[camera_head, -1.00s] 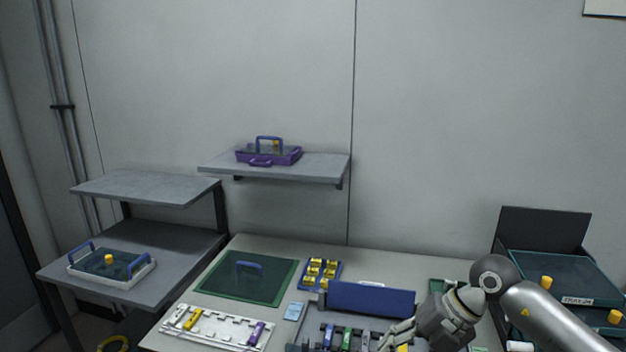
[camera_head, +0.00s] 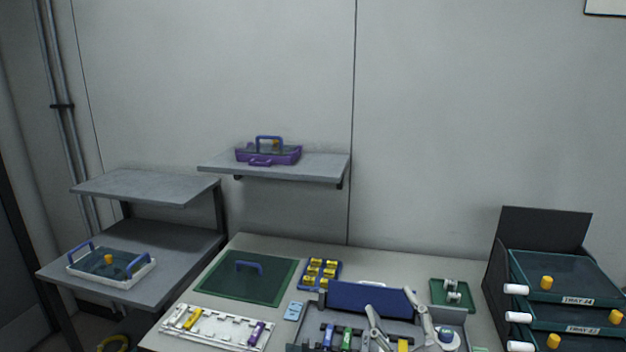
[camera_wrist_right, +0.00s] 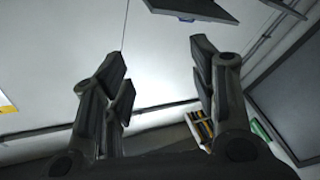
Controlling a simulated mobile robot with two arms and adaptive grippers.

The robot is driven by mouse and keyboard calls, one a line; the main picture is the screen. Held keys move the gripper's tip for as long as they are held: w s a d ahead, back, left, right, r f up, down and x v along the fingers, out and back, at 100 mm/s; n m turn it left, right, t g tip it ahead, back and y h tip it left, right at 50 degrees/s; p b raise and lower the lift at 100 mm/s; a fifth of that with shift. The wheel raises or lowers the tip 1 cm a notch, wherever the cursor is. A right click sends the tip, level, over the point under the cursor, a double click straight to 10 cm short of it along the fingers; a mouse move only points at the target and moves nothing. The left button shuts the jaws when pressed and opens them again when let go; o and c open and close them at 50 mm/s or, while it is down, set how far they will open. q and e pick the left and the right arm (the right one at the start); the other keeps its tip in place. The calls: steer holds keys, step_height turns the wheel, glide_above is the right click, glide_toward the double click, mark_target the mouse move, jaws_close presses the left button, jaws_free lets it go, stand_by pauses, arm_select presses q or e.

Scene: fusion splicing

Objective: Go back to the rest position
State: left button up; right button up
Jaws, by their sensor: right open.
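My right gripper (camera_head: 388,300) is at the bottom of the head view. Its two pale fingers point upward, spread apart, in front of the grey splicing station with its raised blue lid (camera_head: 355,297). The rest of that arm is below the head picture. My left gripper is in neither view.
The table (camera_head: 225,266) carries a green mat (camera_head: 225,284), a white tray (camera_head: 228,342), a blue holder with yellow pieces (camera_head: 333,286) and a green holder (camera_head: 438,291). Drawers (camera_head: 570,292) stand at right. A shelf (camera_head: 320,168) holds a purple box (camera_head: 294,157).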

steer(key=s+d+f+m+g+h, duration=0.3)
steer(key=s+d+f+g, duration=0.15)
steer(key=f, duration=0.45)
steer(key=s+d+f+m+g+h, duration=0.3)
steer(key=s+f+g, duration=0.15)
steer(key=f, duration=0.45)
steer(key=s+a+f+g+y, duration=0.1)
steer(key=s+f+g, duration=0.35)
steer(key=s, duration=0.45)
steer(key=s+f+g+y, duration=0.1)
steer(key=s+f+g, duration=0.3)
steer(key=s, duration=0.5)
step_height(320, 180, down, 26)
steer(key=s, duration=0.2)
steer(key=s+d+f+g, duration=0.1)
steer(key=s+d+f, duration=0.1)
steer(key=s+f, duration=1.4)
steer(key=shift+s+d+f+h, duration=0.3)
steer(key=shift+s+d+f, duration=0.1)
steer(key=shift+f, duration=0.15)
steer(key=shift+g, duration=0.25)
